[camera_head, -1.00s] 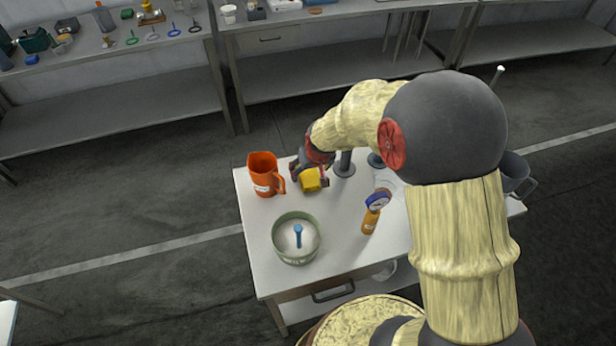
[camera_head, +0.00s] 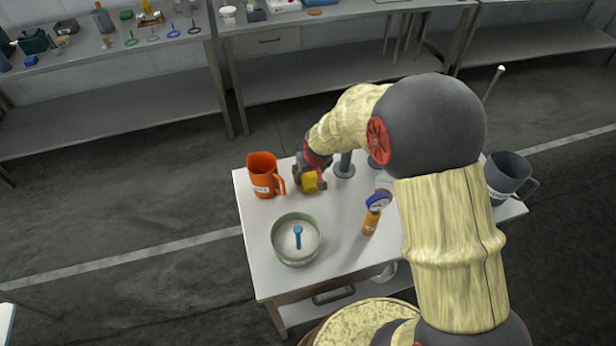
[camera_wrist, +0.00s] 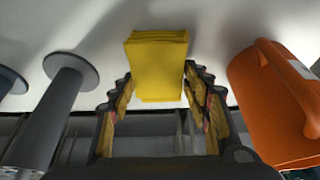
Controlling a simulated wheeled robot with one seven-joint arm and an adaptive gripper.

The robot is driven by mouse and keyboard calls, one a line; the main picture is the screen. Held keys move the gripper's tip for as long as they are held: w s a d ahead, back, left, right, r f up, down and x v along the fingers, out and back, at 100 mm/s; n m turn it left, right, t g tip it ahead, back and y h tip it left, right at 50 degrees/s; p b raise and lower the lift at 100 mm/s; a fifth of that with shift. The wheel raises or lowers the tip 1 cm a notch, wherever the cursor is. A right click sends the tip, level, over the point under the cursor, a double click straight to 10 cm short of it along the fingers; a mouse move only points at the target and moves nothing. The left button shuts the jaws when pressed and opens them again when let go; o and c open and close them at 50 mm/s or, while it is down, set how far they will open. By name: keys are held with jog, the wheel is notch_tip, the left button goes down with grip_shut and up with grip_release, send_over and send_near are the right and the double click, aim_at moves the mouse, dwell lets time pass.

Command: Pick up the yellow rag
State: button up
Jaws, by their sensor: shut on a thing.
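The yellow rag (camera_head: 309,185) is a folded, block-like piece at the back of the white table (camera_head: 258,220). My gripper (camera_head: 311,176) is over it with fingers on both sides, partly hiding it. In the wrist view the rag (camera_wrist: 157,62) sits between the two fingertips, and my gripper (camera_wrist: 159,88) is shut on it. I cannot tell whether the rag is clear of the tabletop.
An orange jug (camera_head: 262,176) stands close left of the rag. A grey stand (camera_head: 345,165) is close on its right. A green bowl (camera_head: 297,240), an orange bottle with a gauge (camera_head: 371,220) and a grey jug (camera_head: 507,177) are also on the table.

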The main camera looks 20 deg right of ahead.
jog(key=c, duration=0.3)
jog(key=shift+r, duration=0.15)
jog(key=shift+r+p, duration=0.35)
jog(key=shift+r, duration=0.3)
jog(key=s+d+r+p, duration=0.3)
jog(key=s+r, duration=0.8)
jog(key=s, duration=0.2)
jog(key=shift+s+d+r+p, duration=0.2)
jog(key=shift+s+d+p, duration=0.05)
jog(key=shift+d+p, duration=0.15)
